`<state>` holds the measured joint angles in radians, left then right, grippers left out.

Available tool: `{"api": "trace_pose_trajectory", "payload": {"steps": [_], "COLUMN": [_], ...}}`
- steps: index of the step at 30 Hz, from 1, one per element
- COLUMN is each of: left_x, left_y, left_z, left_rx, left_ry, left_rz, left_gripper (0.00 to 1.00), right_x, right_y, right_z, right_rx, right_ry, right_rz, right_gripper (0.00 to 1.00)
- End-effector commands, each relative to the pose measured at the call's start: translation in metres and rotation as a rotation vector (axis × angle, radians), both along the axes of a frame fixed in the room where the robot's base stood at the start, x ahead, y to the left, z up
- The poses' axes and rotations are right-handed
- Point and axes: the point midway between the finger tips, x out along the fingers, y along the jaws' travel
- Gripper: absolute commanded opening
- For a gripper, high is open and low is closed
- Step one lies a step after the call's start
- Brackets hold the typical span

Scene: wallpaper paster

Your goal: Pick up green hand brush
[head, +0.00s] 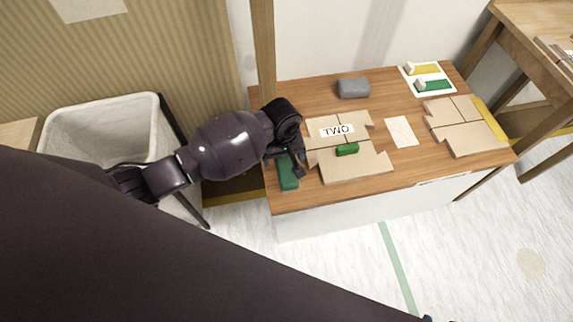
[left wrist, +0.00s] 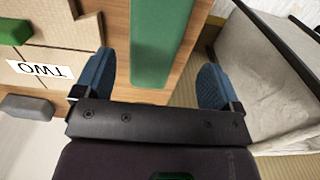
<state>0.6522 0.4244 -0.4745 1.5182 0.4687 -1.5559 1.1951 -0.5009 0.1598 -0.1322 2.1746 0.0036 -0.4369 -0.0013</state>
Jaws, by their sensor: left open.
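The green hand brush (head: 288,173) is a long dark green bar lying near the left edge of the wooden table, beside the cardboard. My left gripper (head: 284,158) is just over its far end and partly covers it. In the left wrist view the brush (left wrist: 160,45) runs between the two blue fingers of the open left gripper (left wrist: 155,65), with a gap on each side. Whether the fingers reach down to its height I cannot tell. A tiny dark and blue tip at the bottom edge of the head view may be my right gripper (head: 427,319).
A smaller bright green block (head: 347,149) lies on cut cardboard (head: 352,170) near a "TWO" label (head: 337,130). A grey block (head: 353,88) is behind. More cardboard (head: 466,128) is at the right. A white bin (head: 100,112) stands left, and a wooden post (head: 263,45) rises behind the gripper.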

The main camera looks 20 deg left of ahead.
Motion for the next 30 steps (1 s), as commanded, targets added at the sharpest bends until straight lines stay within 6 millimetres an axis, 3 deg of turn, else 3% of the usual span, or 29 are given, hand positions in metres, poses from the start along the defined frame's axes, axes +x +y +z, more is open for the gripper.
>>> {"api": "trace_pose_trajectory", "payload": {"steps": [10, 19, 30], "left_x": [0.001, 0.004, 0.004], "left_y": [-0.004, -0.005, -0.005], "left_z": [-0.047, -0.047, -0.047], "left_rx": [0.002, 0.0, 0.001], "left_ry": [0.01, -0.002, -0.001], "left_rz": [-0.001, -0.001, -0.001], "left_gripper": [0.89, 0.89, 0.34], "right_x": [-0.005, 0.006, 0.005], "right_y": [0.0, 0.002, 0.002], "right_z": [-0.019, -0.008, -0.011], "right_rx": [-0.019, -0.024, -0.025], "right_ry": [0.026, -0.012, -0.006], "right_rz": [0.021, 0.033, 0.034], "right_gripper": [0.43, 0.43, 0.43]}}
